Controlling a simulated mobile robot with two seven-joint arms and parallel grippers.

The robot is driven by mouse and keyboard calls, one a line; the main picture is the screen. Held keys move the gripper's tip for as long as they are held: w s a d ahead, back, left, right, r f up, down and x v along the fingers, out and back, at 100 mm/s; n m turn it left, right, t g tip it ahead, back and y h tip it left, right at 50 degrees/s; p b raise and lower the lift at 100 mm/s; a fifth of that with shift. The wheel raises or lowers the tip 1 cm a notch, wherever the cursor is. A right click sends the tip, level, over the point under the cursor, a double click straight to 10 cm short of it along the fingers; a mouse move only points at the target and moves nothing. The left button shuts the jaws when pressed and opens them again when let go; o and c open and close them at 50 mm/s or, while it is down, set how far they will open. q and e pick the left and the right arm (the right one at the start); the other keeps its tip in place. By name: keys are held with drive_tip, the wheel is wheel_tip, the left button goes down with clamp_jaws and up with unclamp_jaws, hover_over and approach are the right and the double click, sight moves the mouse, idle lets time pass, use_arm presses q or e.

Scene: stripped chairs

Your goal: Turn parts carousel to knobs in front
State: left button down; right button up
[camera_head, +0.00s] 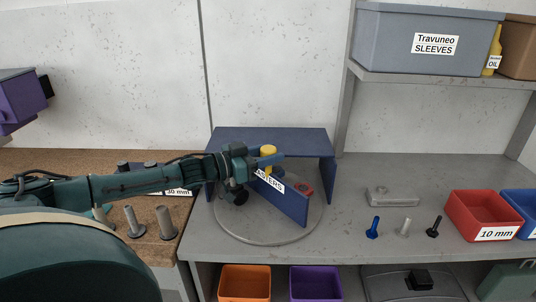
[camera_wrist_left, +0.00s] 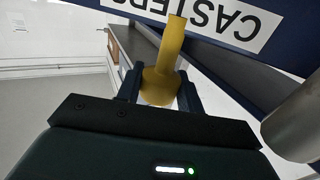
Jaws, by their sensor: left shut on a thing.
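The parts carousel is a round grey turntable (camera_head: 240,238) on the grey bench, with a dark blue divider (camera_head: 292,207) standing on it. A white label on the divider reads as CASTERS and shows large in the left wrist view (camera_wrist_left: 238,22). A yellow handle (camera_head: 268,150) stands up at the divider. My left gripper (camera_head: 266,160) is shut on this handle, and its fingers sit on either side of it in the left wrist view (camera_wrist_left: 172,50). A small red part (camera_head: 303,188) shows behind the divider. I cannot see any knobs clearly; my arm hides the turntable's left part.
A dark blue cover (camera_head: 275,138) with side walls stands around the turntable's back. Grey bolts (camera_head: 167,223) stand on the left wooden bench.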

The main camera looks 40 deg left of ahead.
drive_tip(key=shift+s, duration=0.1)
use_arm(q)
drive_tip(key=c, duration=0.9)
unclamp_jaws()
use_arm(e)
drive_tip(key=shift+d, duration=0.1)
use_arm(q)
drive_tip(key=shift+s+a, duration=0.2)
drive_tip(key=shift+s, duration=0.15)
drive_tip(key=shift+p+v, duration=1.9)
drive_tip(key=shift+v, duration=4.25)
use_arm(e)
drive_tip(key=shift+s+d+r+g+h, duration=0.2)
drive_tip(key=shift+d+r+g+h, duration=0.15)
drive_tip(key=shift+d, duration=0.25)
